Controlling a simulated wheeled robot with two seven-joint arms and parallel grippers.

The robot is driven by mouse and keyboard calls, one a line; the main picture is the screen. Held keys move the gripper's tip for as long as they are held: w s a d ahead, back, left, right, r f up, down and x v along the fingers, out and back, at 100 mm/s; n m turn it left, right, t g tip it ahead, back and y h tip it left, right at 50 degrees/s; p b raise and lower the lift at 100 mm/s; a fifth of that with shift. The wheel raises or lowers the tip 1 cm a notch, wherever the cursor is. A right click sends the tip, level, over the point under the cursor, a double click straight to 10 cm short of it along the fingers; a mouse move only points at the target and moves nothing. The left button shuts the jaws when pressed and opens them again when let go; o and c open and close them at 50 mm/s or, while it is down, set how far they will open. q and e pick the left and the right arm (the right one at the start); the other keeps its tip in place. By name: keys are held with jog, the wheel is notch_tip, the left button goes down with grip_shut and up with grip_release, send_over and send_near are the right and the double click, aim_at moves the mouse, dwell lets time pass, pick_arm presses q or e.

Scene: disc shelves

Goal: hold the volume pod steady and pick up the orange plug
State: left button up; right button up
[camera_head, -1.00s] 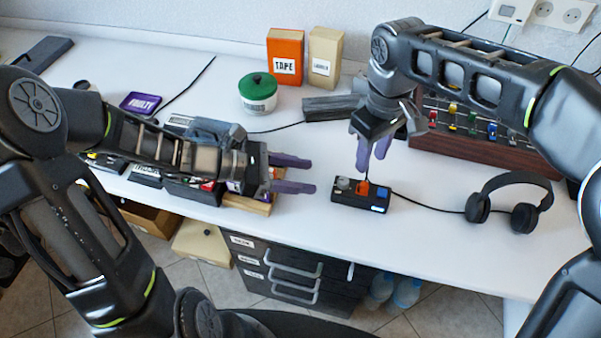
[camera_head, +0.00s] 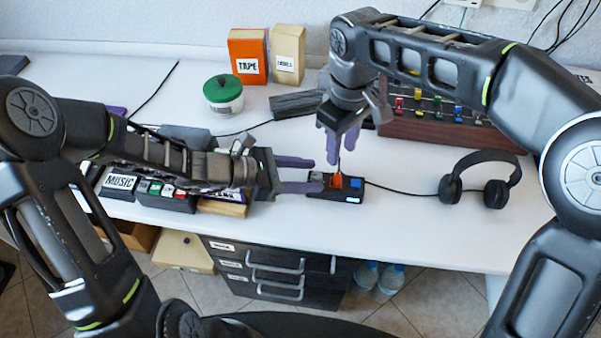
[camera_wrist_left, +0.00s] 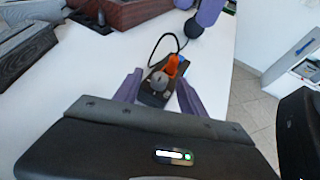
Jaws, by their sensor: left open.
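The volume pod (camera_head: 350,197) is a small black box on the white table with a grey knob, an orange plug (camera_head: 337,181) and a blue part on top. The pod (camera_wrist_left: 150,99) and the orange plug (camera_wrist_left: 172,66) also show in the left wrist view. My left gripper (camera_head: 317,175) is open, its purple fingers at the pod's left end; in the left wrist view they lie on either side of the knob end. I cannot tell whether they touch it. My right gripper (camera_head: 327,160) points down just above the pod near the plug, fingers apart and empty.
Headphones (camera_head: 480,180) lie to the right, with a cable running to the pod. A mixer panel (camera_head: 450,128) stands behind. A green-lidded jar (camera_head: 223,94), TAPE box (camera_head: 247,58) and tan box (camera_head: 286,55) stand at the back. A MUSIC-labelled case (camera_head: 119,183) lies left.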

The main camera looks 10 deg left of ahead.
pick_arm(q)
jog(key=shift+c, duration=0.5)
grip_shut()
